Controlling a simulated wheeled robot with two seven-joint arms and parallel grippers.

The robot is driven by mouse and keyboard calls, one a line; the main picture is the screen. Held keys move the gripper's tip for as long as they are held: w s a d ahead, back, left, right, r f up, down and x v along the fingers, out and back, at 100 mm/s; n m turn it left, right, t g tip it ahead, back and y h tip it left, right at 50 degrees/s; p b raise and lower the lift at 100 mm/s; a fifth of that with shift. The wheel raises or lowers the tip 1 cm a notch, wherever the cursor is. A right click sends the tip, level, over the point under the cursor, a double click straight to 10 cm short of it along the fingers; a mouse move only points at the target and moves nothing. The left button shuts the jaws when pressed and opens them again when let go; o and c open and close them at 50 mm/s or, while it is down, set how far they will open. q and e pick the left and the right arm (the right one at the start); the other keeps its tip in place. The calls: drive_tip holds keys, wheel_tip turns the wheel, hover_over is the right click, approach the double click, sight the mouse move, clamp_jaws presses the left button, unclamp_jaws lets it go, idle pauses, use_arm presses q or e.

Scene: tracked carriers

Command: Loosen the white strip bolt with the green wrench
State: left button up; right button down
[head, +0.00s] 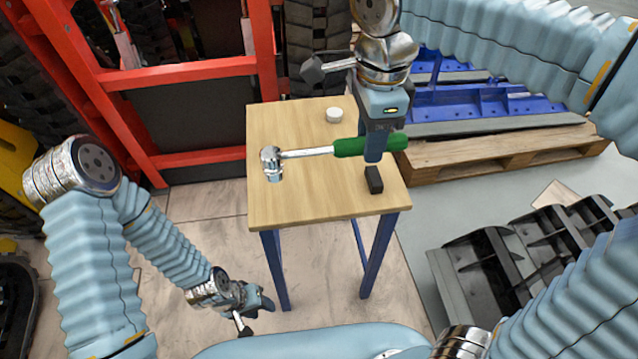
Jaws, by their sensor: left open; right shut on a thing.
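The green wrench (352,147) has a green handle, a silver shaft and a socket head at its left end. My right gripper (376,152) comes from above and is shut on the green handle. It holds the wrench roughly level over the small wooden table (310,205); I cannot tell the exact gap below it. My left gripper (256,304) is open and empty, low in front of the table's left front leg. I cannot make out a white strip bolt in this view.
A white round piece (334,115) and a black block (374,180) sit on the table. A red frame (180,72) with black tracks stands behind and left. A wooden pallet (485,150) with blue parts is at right, black parts (490,265) in front of it.

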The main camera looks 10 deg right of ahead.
drive_tip(key=s+b, duration=0.1)
drive_tip(key=s, duration=1.1)
drive_tip(key=shift+s+b, duration=0.4)
